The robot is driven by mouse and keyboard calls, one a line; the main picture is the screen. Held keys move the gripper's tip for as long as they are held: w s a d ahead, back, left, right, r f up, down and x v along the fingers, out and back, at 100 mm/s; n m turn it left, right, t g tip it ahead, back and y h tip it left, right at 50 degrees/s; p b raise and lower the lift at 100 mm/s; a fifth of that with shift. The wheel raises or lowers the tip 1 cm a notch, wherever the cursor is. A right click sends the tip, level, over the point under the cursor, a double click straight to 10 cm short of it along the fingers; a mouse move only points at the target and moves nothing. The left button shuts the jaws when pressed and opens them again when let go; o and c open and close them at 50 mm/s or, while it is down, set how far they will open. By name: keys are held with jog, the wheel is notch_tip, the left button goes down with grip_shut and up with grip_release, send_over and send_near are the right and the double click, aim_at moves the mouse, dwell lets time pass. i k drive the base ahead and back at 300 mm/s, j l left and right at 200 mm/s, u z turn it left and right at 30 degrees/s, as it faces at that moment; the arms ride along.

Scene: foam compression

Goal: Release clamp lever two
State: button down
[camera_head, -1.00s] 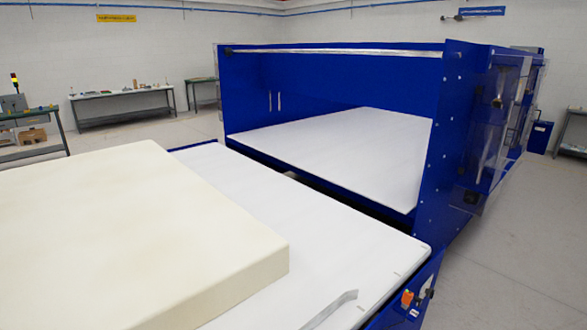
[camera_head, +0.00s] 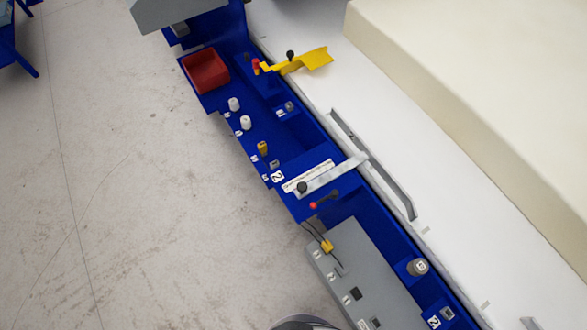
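A blue side rail (camera_head: 291,142) runs diagonally along the edge of the white bed. Near a label "2" (camera_head: 277,176) sits a flat grey bar (camera_head: 335,174) with a black knob (camera_head: 302,187) at its left end; its right end reaches over the bed edge. Just below it is a short black lever (camera_head: 327,199) with a red ball end. Farther up, a yellow bracket (camera_head: 312,61) with a black knob and a small red-tipped lever (camera_head: 256,66) reaches over the bed edge. I cannot tell for certain which is clamp lever two. My gripper is not in view.
A cream foam block (camera_head: 490,95) lies on the white bed (camera_head: 395,135). Along the rail are a red bin (camera_head: 206,71), white knobs (camera_head: 246,122), a long grey strip (camera_head: 391,182) and a grey panel (camera_head: 356,285). The concrete floor (camera_head: 130,200) at left is clear.

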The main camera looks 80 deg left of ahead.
aim_at(334, 194)
jog(key=u, duration=2.65)
